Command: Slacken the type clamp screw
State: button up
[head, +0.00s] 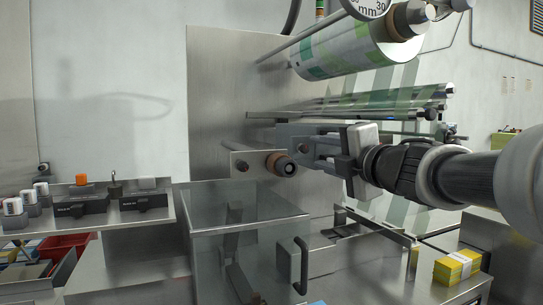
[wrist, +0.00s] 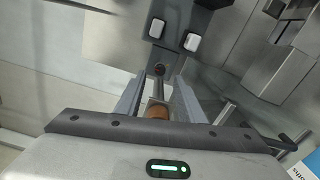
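My gripper (head: 318,152) reaches in from the right in the head view, beside a roller with a brown ring and black end (head: 283,166). In the wrist view my gripper's two fingers (wrist: 158,88) stand apart. Between them show a thin rod and the brown roll (wrist: 158,112); I see no contact with the fingers.
A printed film roll (head: 345,50) hangs above, with film and rods below it. A shelf (head: 110,220) with small blocks is at left. A yellow stack (head: 457,266) lies at lower right.

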jog(key=p+v, duration=0.1)
jog(key=v, duration=1)
jog(key=shift+s, duration=0.3)
jog(key=shift+d+r, duration=0.1)
